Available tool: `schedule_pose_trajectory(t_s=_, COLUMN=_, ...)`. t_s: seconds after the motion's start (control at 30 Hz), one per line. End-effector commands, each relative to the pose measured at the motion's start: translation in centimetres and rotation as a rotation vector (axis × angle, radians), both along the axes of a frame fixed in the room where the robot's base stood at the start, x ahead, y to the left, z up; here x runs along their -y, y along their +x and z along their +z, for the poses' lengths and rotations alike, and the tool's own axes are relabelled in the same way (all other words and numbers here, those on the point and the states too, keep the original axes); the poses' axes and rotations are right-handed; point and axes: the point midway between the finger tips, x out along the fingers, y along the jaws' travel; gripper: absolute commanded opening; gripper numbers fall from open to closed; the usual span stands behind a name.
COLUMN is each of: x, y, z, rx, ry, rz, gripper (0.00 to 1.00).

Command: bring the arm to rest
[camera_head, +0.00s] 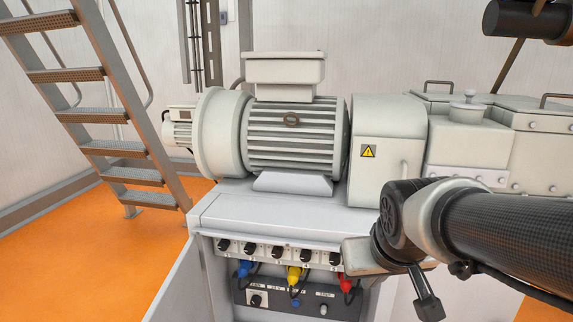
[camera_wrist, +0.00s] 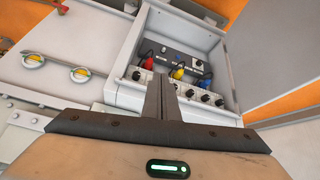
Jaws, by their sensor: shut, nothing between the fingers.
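My gripper (camera_wrist: 164,90) shows in the wrist view with its two dark fingers side by side and shut, nothing between them. In that view the fingertips overlap the front of the open control compartment; I cannot tell how far away it is. In the head view my dark arm (camera_head: 500,232) comes in from the right edge and bends at the wrist in front of the machine base. The pale hand (camera_head: 362,257) is partly hidden there, and its fingers cannot be made out.
The control compartment holds a blue plug (camera_head: 244,268), a yellow plug (camera_head: 293,275) and a red plug (camera_head: 345,284), under a row of black knobs (camera_head: 250,249). A ribbed motor (camera_head: 292,140) stands above. Metal stairs (camera_head: 110,110) stand left; orange floor (camera_head: 60,240) is clear.

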Motion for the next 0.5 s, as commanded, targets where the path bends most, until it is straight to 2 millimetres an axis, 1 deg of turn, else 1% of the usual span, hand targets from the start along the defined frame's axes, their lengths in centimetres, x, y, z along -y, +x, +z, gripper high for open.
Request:
schedule_pose_trajectory(t_s=0.03, x=0.0, y=-1.8, z=0.7, rx=-0.003, ry=0.008, rz=-0.007, gripper=0.00)
schedule_pose_trajectory(t_s=0.1, x=-0.2, y=-4.0, z=1.0, rx=-0.019, ry=0.021, rz=-0.014, gripper=0.00)
schedule_pose_trajectory(t_s=0.3, x=-0.6, y=-9.4, z=1.4, rx=-0.057, ry=0.053, rz=-0.025, gripper=0.00)
schedule_pose_trajectory(t_s=0.4, x=-0.9, y=-11.7, z=1.6, rx=-0.074, ry=0.067, rz=-0.026, gripper=0.00)
schedule_pose_trajectory(t_s=0.43, x=-0.8, y=-11.4, z=3.3, rx=-0.077, ry=0.065, rz=-0.026, gripper=0.00)
schedule_pose_trajectory(t_s=0.5, x=-0.8, y=-11.3, z=4.8, rx=-0.078, ry=0.064, rz=-0.027, gripper=0.00)
